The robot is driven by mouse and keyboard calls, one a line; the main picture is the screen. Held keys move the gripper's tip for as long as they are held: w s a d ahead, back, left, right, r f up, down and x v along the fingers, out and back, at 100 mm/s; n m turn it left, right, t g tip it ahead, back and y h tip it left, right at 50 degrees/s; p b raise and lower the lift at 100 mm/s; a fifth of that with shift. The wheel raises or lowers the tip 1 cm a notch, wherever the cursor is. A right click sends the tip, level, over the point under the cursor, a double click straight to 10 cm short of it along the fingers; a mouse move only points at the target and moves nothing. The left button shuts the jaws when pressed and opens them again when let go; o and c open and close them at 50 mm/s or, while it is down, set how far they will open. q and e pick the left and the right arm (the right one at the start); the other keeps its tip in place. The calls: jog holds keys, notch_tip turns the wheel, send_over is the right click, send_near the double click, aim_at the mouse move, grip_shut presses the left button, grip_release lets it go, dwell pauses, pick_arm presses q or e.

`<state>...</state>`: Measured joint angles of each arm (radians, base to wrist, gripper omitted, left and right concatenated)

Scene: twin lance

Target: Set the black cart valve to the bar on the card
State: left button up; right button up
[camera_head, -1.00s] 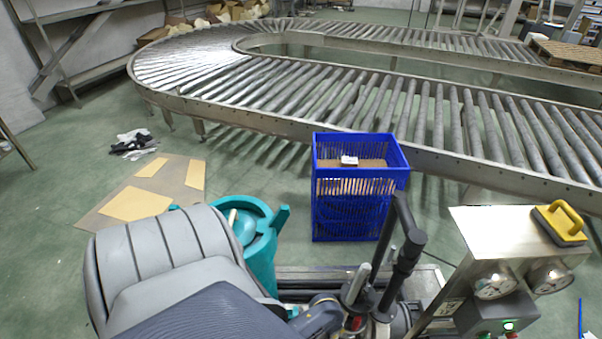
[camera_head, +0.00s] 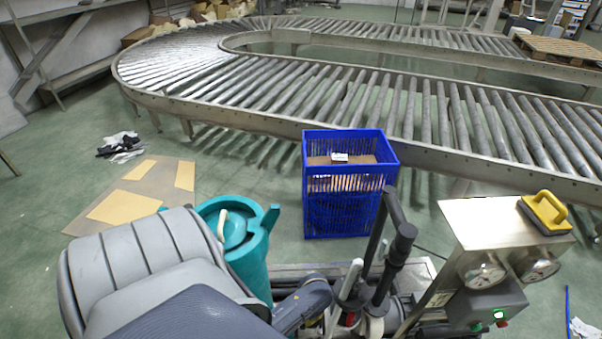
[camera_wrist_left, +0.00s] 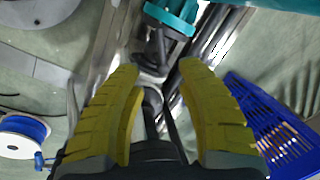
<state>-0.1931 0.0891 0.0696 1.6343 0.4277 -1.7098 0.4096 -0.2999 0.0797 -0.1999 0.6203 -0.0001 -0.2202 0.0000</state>
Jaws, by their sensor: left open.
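A steel console (camera_head: 490,222) at the right carries two round dial gauges, a left one (camera_head: 481,270) and a right one (camera_head: 535,264). Their needles are too small to read. A small white card (camera_head: 340,158) lies in the blue crate (camera_head: 345,210); its print is unreadable. Black upright fittings (camera_head: 393,262) stand left of the console; I cannot tell which part is the valve. In the left wrist view, my left gripper (camera_wrist_left: 160,72) has its yellow fingers apart, with nothing between the tips. A dark fitting (camera_wrist_left: 155,42) lies beyond them. My right gripper is not in view.
A teal tank (camera_head: 243,245) stands left of the crate. A roller conveyor (camera_head: 330,95) curves behind. A yellow-handled block (camera_head: 545,214) sits on the console. A grey control box with a green light (camera_head: 490,305) hangs below the gauges. Cardboard (camera_head: 130,195) lies on the floor.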

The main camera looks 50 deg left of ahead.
pick_arm(q)
jog(key=f, duration=0.4)
jog(key=a+f, duration=0.1)
jog(key=f, duration=0.3)
jog(key=a+f, duration=0.1)
jog(key=f, duration=0.3)
jog(key=shift+w+a+f, duration=0.1)
jog(key=shift+a+f, duration=0.1)
jog(key=shift+a, duration=0.05)
grip_shut()
dwell(0.3)
